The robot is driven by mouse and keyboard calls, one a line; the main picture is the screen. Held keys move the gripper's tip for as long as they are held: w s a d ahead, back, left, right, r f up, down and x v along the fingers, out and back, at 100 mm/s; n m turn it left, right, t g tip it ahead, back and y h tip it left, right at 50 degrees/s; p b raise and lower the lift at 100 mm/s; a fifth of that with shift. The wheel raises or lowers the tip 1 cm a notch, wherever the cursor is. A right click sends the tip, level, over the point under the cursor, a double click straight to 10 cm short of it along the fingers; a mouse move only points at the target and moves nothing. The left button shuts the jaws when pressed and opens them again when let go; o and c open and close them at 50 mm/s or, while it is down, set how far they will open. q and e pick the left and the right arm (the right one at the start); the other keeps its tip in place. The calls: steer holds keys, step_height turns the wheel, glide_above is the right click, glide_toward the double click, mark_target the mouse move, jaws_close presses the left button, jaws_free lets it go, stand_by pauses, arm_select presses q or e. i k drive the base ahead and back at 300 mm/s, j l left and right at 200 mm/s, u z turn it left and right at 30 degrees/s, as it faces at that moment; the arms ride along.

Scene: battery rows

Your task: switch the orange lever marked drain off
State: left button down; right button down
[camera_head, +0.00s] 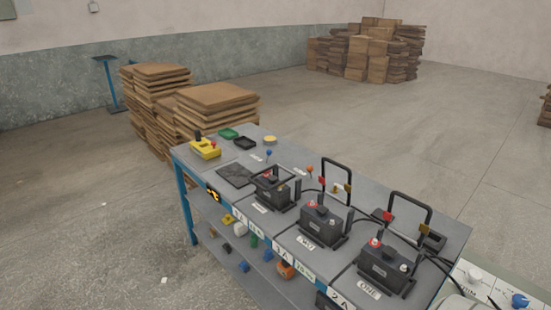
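A small lever with an orange knob (309,168) stands upright near the back edge of the grey workbench (330,180), behind the row of black batteries. A small pale label (298,171) lies beside it, but its text is too small to read. I cannot tell from its angle which position it is in. Neither of my grippers shows in this view.
Black batteries marked TWO (321,226) and ONE (385,267) and a smaller battery (272,190) stand in front, with tall black handles (338,160) nearby. A yellow meter (205,149) sits at the left. A white panel (485,281) is at lower right. Open floor lies behind.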

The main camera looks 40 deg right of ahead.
mark_target(309, 168)
steer(key=i+z, duration=0.4)
steer(key=i+j+z, duration=0.2)
steer(key=z, duration=0.25)
steer(key=i+j+z, duration=0.65)
steer(key=z, duration=0.2)
steer(key=i+j+z, duration=0.2)
steer(key=z, duration=0.2)
steer(key=i+j+z, duration=0.15)
steer(key=j+z, duration=0.3)
steer(key=i+j+z, duration=0.15)
steer(key=z, duration=0.25)
steer(key=j+z, duration=0.45)
steer(key=i+j, duration=0.05)
